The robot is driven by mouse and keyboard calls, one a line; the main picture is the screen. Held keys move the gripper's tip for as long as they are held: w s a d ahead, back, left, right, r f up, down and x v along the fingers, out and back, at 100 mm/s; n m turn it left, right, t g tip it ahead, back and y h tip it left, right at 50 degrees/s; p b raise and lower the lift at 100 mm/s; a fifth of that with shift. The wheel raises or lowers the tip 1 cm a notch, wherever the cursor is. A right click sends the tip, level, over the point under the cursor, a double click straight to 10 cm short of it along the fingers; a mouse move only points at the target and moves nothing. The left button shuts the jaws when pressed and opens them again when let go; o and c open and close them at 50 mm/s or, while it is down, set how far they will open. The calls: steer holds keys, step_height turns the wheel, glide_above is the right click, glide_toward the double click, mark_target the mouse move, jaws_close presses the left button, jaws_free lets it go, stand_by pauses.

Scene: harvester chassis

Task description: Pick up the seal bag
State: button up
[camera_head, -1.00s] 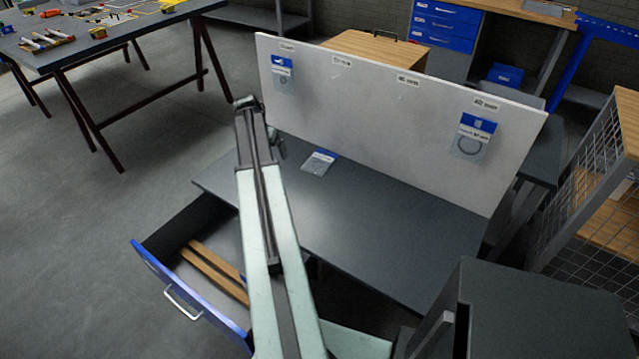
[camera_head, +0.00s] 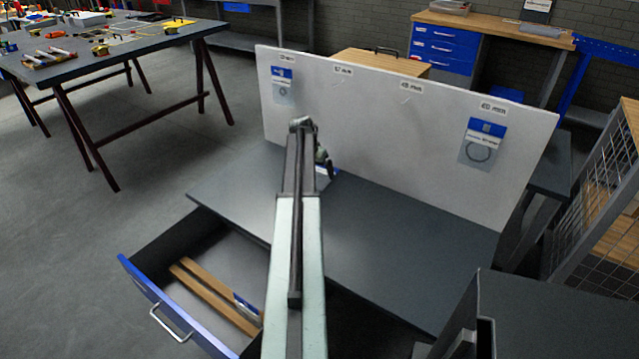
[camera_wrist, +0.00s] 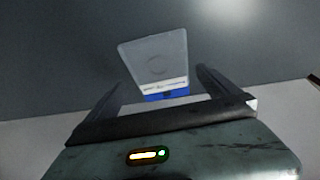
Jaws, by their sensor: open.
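A clear seal bag with a blue and white header lies on the dark bench top. In the wrist view the seal bag (camera_wrist: 155,58) shows a faint ring inside, its blue header towards me. In the head view my arm mostly hides it, and only a bit of the bag (camera_head: 327,171) shows. My gripper (camera_head: 325,168) is above the bench near the bag. In the wrist view my gripper (camera_wrist: 160,82) is open and empty, its two fingers on either side of the bag's header end. I cannot tell how high it is above the bag.
A white board (camera_head: 400,130) stands upright behind the bench (camera_head: 400,235). A hanging bag (camera_head: 283,86) is at its left and another hanging bag (camera_head: 483,141) at its right. An open blue-fronted drawer (camera_head: 165,300) with wooden dividers is at the lower left. A wire-mesh rack stands at the right.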

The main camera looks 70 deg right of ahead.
mark_target(319, 176)
steer(key=b+x, duration=0.1)
steer(key=x, duration=0.2)
steer(key=shift+f+b, duration=0.15)
steer(key=shift+b, duration=0.25)
steer(key=c, duration=1.2)
step_height(319, 176, up, 4)
steer(key=p, duration=0.4)
steer(key=a, duration=0.5)
steer(key=s+a+r+p, duration=0.1)
steer(key=a, duration=0.4)
steer(key=s+a, duration=0.1)
steer(key=a, duration=0.5)
steer(key=shift+r, duration=0.2)
